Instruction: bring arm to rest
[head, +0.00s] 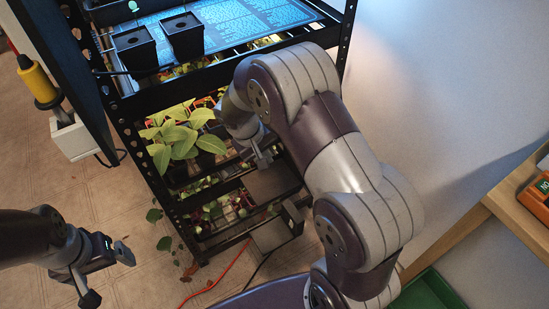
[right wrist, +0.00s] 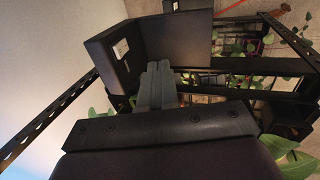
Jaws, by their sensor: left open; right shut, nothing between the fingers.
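My right arm reaches across the middle of the head view to the black metal seedling rack (head: 346,42). Its gripper (head: 263,157) is in front of the rack's middle level, beside a leafy green plant (head: 178,137). In the right wrist view the right gripper (right wrist: 158,82) has its fingers together with nothing between them. A dark box-like part (right wrist: 110,60) with a small white label lies just beyond the fingertips; I cannot tell if they touch. My left gripper (head: 108,277) is open and empty over the tiled floor, left of the rack.
Two black pots (head: 184,36) stand on the rack's top shelf by a blue printed sheet (head: 240,20). A yellow-handled tool (head: 36,80) hangs at the left. A wooden table (head: 500,203) and a green bin (head: 432,292) are at the right. A red cable (head: 225,273) lies on the floor.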

